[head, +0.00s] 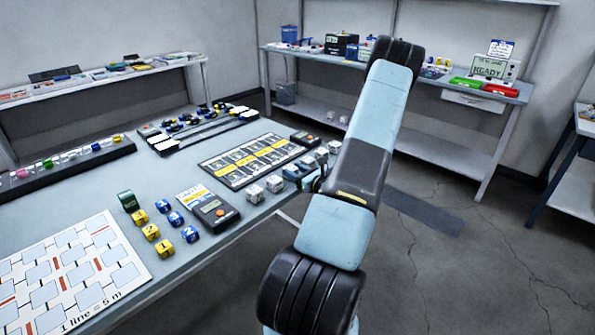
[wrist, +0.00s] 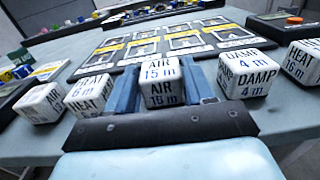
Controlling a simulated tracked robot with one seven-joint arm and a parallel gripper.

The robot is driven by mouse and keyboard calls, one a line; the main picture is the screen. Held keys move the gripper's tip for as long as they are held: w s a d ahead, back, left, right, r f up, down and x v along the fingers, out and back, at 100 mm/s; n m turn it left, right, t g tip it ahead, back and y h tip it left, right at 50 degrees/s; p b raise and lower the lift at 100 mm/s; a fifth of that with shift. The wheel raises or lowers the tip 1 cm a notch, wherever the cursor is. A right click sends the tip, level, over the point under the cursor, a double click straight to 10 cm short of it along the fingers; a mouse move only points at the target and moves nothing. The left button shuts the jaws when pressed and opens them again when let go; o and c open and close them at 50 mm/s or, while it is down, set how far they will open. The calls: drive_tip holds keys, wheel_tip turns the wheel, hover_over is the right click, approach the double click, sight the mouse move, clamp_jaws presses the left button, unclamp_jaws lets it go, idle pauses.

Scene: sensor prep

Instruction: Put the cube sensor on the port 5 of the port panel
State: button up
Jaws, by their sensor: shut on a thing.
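My gripper (wrist: 158,92) is shut on a white cube sensor (wrist: 160,88) marked "AIR 15 m" in the wrist view; a blue finger stands on each side of it. In the head view my gripper (head: 306,177) is partly hidden by my arm, and I cannot make out the held cube there. The port panel (head: 207,166) is a dark board with yellow strips and pale outlined ports on the table. In the wrist view the panel (wrist: 103,62) lies just beyond the held cube. Its port numbers are too small to read. I cannot tell if the cube touches the table.
A handheld meter (head: 213,210) and several yellow and blue number cubes (head: 164,247) lie left of the panel on the table.

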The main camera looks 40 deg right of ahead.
drive_tip(key=shift+f, duration=0.15)
drive_tip(key=o, duration=1)
drive_tip(key=shift+o, duration=0.2)
drive_tip(key=shift+s, duration=0.15)
